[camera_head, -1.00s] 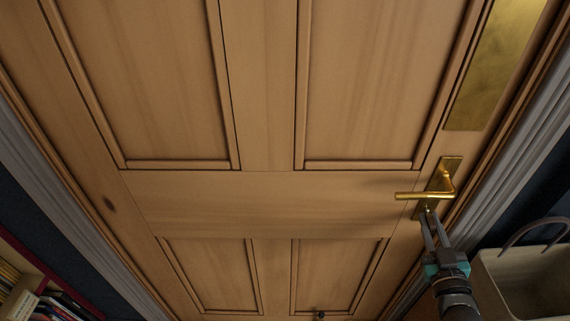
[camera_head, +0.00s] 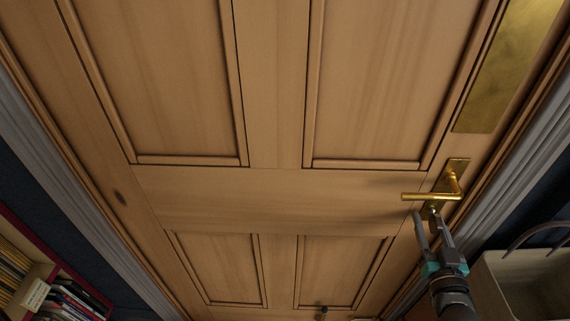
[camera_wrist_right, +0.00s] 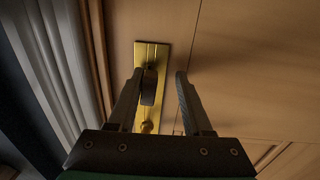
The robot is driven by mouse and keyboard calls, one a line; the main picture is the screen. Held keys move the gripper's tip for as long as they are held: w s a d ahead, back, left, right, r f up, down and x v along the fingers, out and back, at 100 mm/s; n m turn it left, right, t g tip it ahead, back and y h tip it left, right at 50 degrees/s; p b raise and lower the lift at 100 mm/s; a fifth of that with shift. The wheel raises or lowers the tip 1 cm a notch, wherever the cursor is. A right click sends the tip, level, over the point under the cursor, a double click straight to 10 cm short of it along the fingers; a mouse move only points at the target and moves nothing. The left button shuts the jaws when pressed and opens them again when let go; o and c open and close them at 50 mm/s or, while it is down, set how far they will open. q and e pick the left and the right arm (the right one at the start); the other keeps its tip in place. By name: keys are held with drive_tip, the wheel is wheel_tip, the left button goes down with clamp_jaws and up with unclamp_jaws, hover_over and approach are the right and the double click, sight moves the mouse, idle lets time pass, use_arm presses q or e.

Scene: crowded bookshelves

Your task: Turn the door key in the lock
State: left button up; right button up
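The wooden door (camera_head: 210,200) is closed and carries a brass lever handle (camera_head: 430,196) on a tall brass plate near its right edge. My right gripper (camera_head: 426,213) is just below the lever, its fingers spread. In the right wrist view the gripper (camera_wrist_right: 159,76) is open in front of the brass plate (camera_wrist_right: 155,52). A dark rounded key head (camera_wrist_right: 149,86) stands out from the plate between the fingers, close beside the left finger and apart from the right one. Whether it touches the left finger I cannot tell. My left gripper is not in view.
A pale bin or basket (camera_head: 520,285) with a curved handle stands at the lower right, near my right arm. A bookshelf with books (camera_head: 65,300) is at the lower left. Pale door frame mouldings run along both sides.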

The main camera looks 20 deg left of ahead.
drive_tip(key=shift+d+r, duration=0.1)
drive_tip(key=shift+d, duration=0.05)
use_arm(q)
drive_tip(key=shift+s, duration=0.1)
use_arm(e)
drive_tip(key=shift+w, duration=0.1)
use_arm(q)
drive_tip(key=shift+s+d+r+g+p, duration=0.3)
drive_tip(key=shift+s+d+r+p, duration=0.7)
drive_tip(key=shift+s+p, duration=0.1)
use_arm(e)
drive_tip(key=v, duration=1.5)
